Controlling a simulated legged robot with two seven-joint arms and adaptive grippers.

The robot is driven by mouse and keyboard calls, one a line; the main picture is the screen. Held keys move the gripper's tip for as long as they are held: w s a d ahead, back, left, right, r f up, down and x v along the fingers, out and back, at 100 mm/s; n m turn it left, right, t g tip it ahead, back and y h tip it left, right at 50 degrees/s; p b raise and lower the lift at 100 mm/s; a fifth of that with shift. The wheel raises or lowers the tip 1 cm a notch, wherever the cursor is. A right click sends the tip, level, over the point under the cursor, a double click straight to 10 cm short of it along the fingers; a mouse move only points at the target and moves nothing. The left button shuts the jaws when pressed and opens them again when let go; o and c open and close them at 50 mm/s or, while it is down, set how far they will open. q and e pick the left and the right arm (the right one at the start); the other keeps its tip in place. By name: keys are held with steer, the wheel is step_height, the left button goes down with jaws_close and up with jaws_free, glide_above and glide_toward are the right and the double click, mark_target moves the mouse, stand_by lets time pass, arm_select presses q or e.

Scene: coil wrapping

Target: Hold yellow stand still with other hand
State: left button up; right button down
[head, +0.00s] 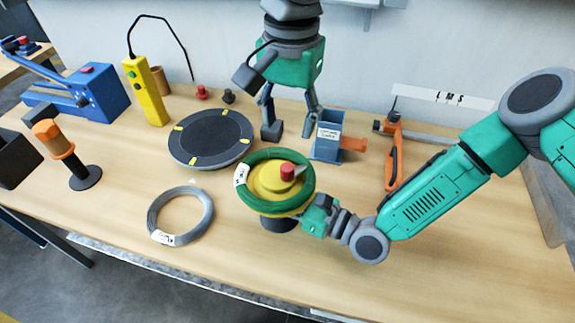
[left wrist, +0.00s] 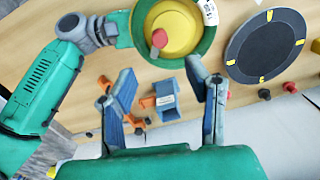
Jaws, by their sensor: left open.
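The yellow stand (head: 266,182) has a red knob on top and a dark base, and stands near the table's front. A green coil (head: 252,204) with a white label lies around it. Both show at the top of the left wrist view, the stand (left wrist: 178,40) inside the coil (left wrist: 206,38). My left gripper (head: 290,128) is behind the stand, fingers pointing down, open and empty; its spread fingers (left wrist: 160,75) show in the left wrist view. My right gripper (head: 318,213) is at the right edge of the coil and stand; its fingers are hidden, so contact and grip are unclear.
A blue dispenser (head: 325,146) with an orange handle stands right of my left gripper. An orange tool (head: 393,160) is farther right. A dark turntable (head: 210,137) and a grey coil (head: 180,215) lie left. A yellow control box (head: 147,92) stands behind. The front right table is clear.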

mark_target(288, 167)
arm_select(q)
step_height(288, 167, down, 12)
steer(key=shift+r, duration=0.1)
stand_by(0.4)
jaws_close()
